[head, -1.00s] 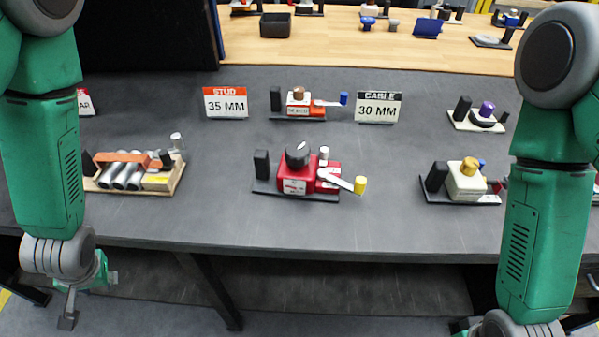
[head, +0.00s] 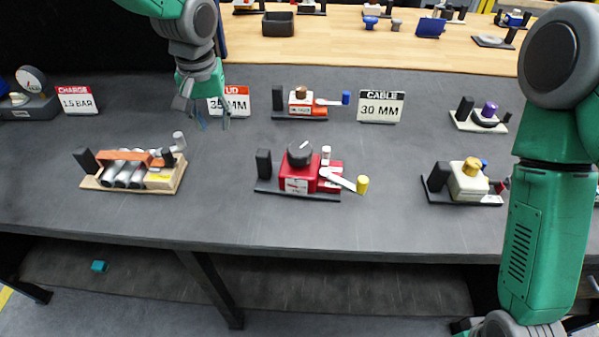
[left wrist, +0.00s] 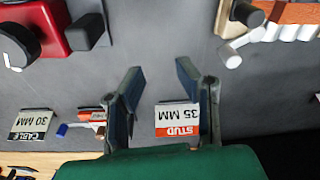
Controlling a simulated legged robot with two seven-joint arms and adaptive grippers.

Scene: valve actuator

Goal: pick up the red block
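A red block-like unit (head: 296,180) with a black knob on top and a pale lever with a yellow end sits on a black base at the table's middle. Its red body also shows at the upper left of the left wrist view (left wrist: 62,25), partly cut off. My left gripper (head: 205,112) hangs above the table, behind and to the left of the red unit, in front of the STUD sign. In the left wrist view its two fingers (left wrist: 158,82) are spread with nothing between them. My right arm comes down at the right; its gripper is out of frame.
A smaller red-white unit (head: 299,104) stands behind, between the STUD sign (head: 238,104) and CABLE sign (head: 380,107). A wooden tray with silver cylinders (head: 135,172) is on the left, a cream unit (head: 468,183) on the right. Bare table lies around the red unit.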

